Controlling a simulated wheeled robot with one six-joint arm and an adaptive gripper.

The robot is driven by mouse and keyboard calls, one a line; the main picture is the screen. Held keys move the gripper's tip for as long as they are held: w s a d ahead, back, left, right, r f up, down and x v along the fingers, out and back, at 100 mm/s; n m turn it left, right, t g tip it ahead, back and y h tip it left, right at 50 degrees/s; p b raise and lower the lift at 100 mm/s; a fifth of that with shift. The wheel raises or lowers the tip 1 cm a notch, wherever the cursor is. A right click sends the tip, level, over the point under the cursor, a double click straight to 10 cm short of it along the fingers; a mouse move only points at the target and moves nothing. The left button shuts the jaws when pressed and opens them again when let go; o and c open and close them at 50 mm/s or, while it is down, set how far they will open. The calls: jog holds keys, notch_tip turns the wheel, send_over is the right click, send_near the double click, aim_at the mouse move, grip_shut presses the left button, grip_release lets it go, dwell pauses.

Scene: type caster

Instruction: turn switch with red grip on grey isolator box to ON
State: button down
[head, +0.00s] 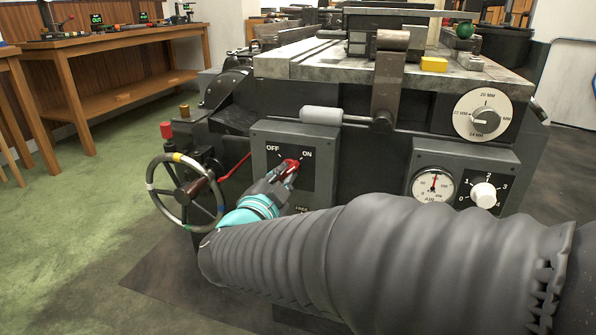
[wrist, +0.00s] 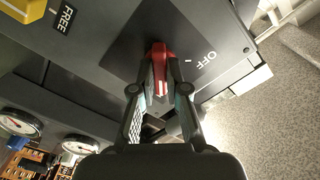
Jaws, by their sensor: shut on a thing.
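The grey isolator box (head: 261,161) is on the front of the machine, with a dark plate lettered OFF at the upper left and ON at the upper right. Its switch has a red grip (head: 291,165), whose visible end appears to lean up and right towards ON; my gripper hides part of it. My gripper (head: 284,173) is at the plate with its jaws shut on the red grip. In the wrist view the red grip (wrist: 158,54) sits between the two fingertips (wrist: 159,84). OFF shows to its right there; ON is hidden.
A handwheel (head: 187,192) stands left of the box. A grey cylindrical handle (head: 321,115) and lever hang just above it. A dial box with a gauge (head: 432,186) and white knob (head: 484,195) is to the right. Open green floor lies at the left.

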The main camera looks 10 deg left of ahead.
jog(key=c, duration=1.2)
grip_release()
jog(key=s, duration=0.8)
jog(key=s+a, duration=0.1)
jog(key=s, duration=0.3)
jog(key=shift+f, duration=0.1)
